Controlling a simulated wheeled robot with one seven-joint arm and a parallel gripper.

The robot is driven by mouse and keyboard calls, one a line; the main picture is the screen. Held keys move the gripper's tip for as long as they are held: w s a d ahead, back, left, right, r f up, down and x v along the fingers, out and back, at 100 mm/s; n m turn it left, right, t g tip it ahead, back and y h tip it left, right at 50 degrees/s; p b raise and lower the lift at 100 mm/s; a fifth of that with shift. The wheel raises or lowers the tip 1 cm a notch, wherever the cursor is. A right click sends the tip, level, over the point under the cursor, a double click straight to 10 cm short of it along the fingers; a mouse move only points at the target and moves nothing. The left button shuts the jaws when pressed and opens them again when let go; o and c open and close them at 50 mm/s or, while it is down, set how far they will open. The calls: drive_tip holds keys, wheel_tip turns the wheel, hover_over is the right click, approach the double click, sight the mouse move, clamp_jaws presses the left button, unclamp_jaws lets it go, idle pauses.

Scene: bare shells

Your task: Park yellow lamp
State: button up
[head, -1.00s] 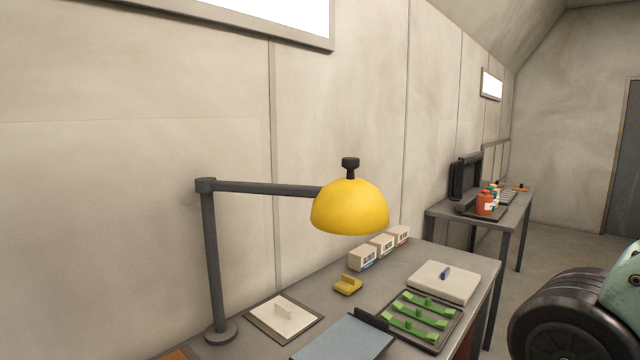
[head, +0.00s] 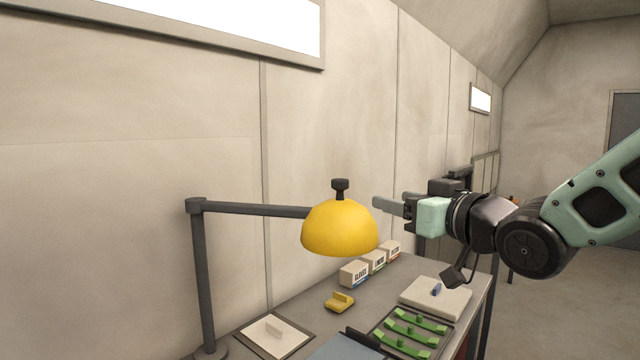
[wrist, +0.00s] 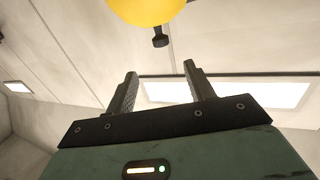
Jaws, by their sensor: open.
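The yellow lamp (head: 339,229) is a dome shade with a black knob (head: 339,186) on top. It hangs from a dark horizontal arm (head: 250,208) on a post (head: 204,280) at the left of the desk. My gripper (head: 385,206) is just right of the shade at about knob height, apart from it in the head view. In the wrist view the two fingers (wrist: 160,88) are spread with nothing between them. The lamp shade (wrist: 146,8) and its knob (wrist: 160,38) show beyond the fingertips, at the top edge.
The wall (head: 130,200) stands close behind. Air above the lamp is clear.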

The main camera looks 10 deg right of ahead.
drive_tip(key=p, duration=0.9)
approach(346, 186)
drive_tip(key=p+x, duration=0.5)
drive_tip(key=x, duration=0.7)
drive_tip(key=shift+s+a+r+p, duration=0.1)
drive_tip(key=shift+p, duration=0.25)
clamp_jaws()
